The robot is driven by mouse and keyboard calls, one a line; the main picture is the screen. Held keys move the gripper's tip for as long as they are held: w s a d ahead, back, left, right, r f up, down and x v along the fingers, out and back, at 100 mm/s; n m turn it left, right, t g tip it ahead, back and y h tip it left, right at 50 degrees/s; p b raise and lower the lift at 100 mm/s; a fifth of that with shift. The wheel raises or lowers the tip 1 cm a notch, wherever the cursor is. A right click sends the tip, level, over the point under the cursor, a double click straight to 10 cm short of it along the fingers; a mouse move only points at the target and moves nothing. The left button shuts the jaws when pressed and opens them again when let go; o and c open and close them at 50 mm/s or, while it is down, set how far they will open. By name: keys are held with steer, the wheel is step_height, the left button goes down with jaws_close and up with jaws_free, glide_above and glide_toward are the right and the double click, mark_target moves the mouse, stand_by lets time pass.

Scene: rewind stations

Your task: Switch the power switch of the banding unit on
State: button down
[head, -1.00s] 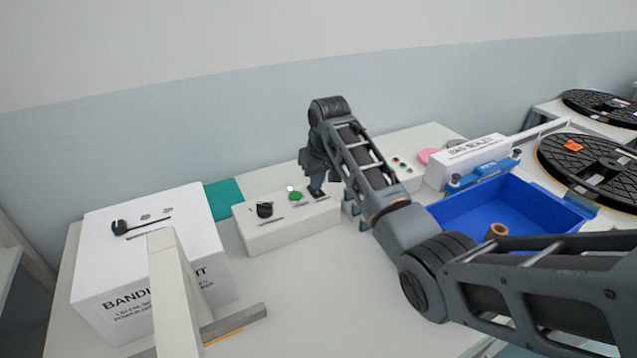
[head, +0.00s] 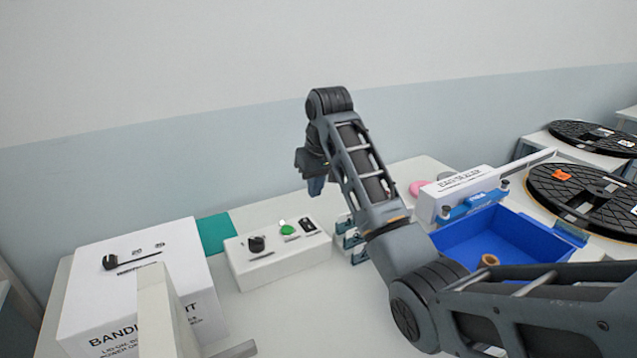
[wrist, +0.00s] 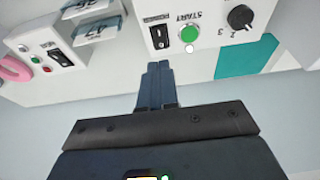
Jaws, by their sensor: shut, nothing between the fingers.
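The banding unit (head: 185,290) is a white box at the left of the bench in the head view. A low white control box (head: 285,262) beside it carries a black knob (head: 256,243), a green START button (head: 287,230) and a black power switch (head: 308,226). The wrist view shows the power switch (wrist: 160,37) beside the START button (wrist: 190,34), with a small whitish lamp near the button. Which way the rocker is tipped is too small to tell. My gripper (head: 315,188) is shut and empty, above the power switch and apart from it; its fingertips (wrist: 158,66) point towards it.
A second panel (wrist: 45,50) with buttons and another black switch lies to the left in the wrist view. In the head view, a blue tray (head: 480,245) holds a tan ring, with a bag sealer (head: 450,205) behind it. Black reels (head: 580,195) lie at right.

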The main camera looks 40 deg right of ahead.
steer(key=shift+s+v, duration=0.25)
steer(key=shift+v, duration=1.05)
steer(key=shift+f, duration=0.1)
